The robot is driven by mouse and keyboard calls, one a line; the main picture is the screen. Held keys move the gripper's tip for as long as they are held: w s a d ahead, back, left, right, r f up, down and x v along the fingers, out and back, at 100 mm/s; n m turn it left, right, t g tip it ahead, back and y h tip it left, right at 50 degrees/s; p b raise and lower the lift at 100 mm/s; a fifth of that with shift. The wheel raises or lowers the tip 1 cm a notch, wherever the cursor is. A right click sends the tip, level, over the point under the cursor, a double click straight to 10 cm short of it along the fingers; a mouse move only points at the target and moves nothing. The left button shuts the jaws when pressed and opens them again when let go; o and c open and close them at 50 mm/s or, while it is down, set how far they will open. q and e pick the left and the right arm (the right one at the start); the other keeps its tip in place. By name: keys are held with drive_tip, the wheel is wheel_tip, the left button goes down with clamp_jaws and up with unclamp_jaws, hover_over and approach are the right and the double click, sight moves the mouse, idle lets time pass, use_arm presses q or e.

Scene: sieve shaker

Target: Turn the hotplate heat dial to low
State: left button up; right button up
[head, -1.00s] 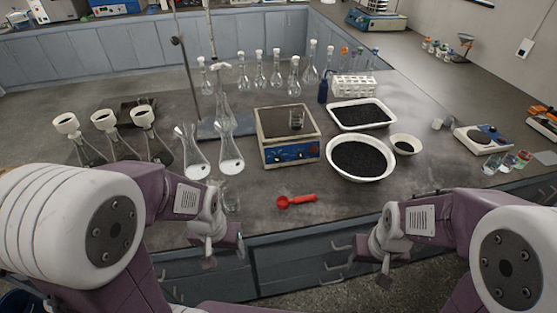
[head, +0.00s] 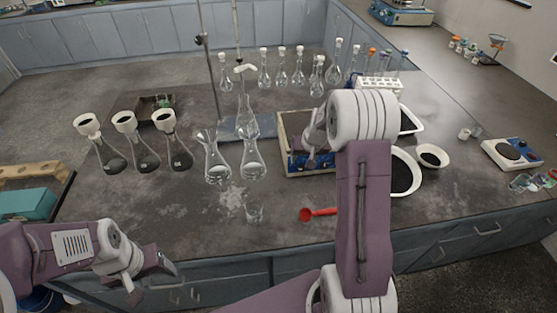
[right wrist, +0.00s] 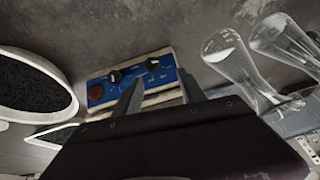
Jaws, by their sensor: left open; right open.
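The hotplate (head: 292,122) is a squarish box with a pale rim and a blue front panel, on the bench; my right arm hides much of it in the head view. In the right wrist view its blue panel (right wrist: 165,76) shows a black dial (right wrist: 115,76), a second dark knob (right wrist: 152,63) and a round reddish part (right wrist: 96,92). The markings are too small to read. My right gripper (head: 312,158) is open in front of the panel; its fingers (right wrist: 160,88) point at the panel, apparently empty. My left gripper (head: 150,277) is open and empty near the bench's front edge.
Funnel-topped flasks (head: 145,155) stand further left.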

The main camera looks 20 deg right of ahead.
sight(302, 168)
drive_tip(key=x, duration=0.2)
drive_tip(key=d+x, duration=0.1)
drive_tip(key=x, duration=0.2)
drive_tip(key=s+x, duration=0.1)
drive_tip(key=x, duration=0.1)
drive_tip(key=shift+w+d+f, duration=0.15)
drive_tip(key=shift+d+f, duration=0.1)
drive_tip(key=shift+f, duration=0.55)
use_arm(q)
drive_tip(key=shift+s+d+r, duration=0.25)
drive_tip(key=shift+s+r, duration=0.1)
use_arm(e)
drive_tip(key=shift+w+f, duration=0.1)
drive_tip(key=shift+w, duration=0.05)
